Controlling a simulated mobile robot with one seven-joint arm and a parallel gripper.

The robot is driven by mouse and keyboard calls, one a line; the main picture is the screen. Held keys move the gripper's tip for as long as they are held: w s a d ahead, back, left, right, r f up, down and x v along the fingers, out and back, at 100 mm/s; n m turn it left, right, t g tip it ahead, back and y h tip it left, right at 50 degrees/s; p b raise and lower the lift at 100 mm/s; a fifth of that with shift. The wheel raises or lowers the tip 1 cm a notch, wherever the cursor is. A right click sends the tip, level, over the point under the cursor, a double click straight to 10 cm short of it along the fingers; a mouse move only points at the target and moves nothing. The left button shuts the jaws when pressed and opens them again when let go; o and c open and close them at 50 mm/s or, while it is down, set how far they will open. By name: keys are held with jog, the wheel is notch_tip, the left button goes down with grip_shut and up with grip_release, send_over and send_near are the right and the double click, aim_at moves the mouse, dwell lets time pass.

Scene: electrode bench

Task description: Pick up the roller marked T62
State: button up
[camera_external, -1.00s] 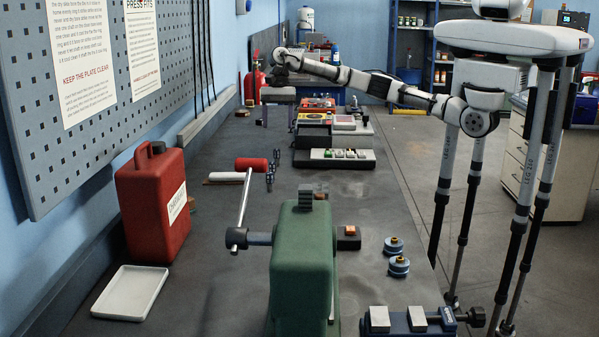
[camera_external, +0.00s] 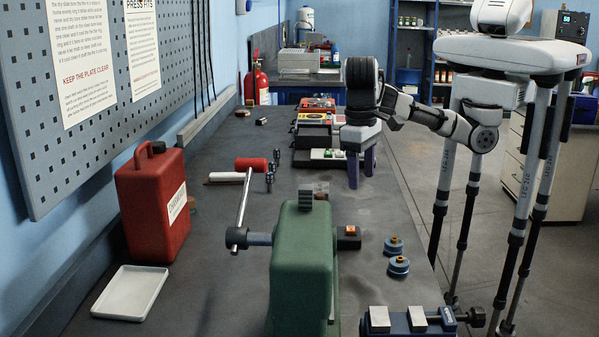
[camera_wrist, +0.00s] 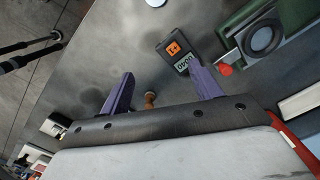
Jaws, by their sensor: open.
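No T62 mark is readable on either. My gripper (camera_external: 361,180) is open and points down over the bench, behind the rollers and apart from them. In the wrist view its two purple fingers (camera_wrist: 161,72) are spread. A small brown knob-like thing (camera_wrist: 150,100) shows between them; I cannot tell what it is. A pale round thing (camera_wrist: 155,3) is cut off at the top edge.
The green press (camera_external: 302,260) with its long lever stands left of the rollers. A black block with an orange top (camera_external: 347,238) sits beside it. A blue vise (camera_external: 410,320) is in front. A red can (camera_external: 152,205) and white tray (camera_external: 131,292) are left.

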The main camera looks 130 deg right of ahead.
jog(key=s+a+n, duration=0.2)
jog(key=a, duration=0.7)
send_over(395, 238)
jog(key=shift+h, duration=0.4)
notch_tip(395, 238, down, 8)
jog(key=shift+s+d, duration=0.1)
jog(key=shift+s, duration=0.05)
jog(key=shift+w+f+p, duration=0.15)
jog(key=shift+f+p, duration=0.2)
jog(key=shift+f, duration=1.1)
jog(key=shift+w+f+p, duration=0.1)
jog(key=shift+f+p, duration=0.25)
jog(key=shift+f, duration=1.05)
jog(key=c, duration=1.1)
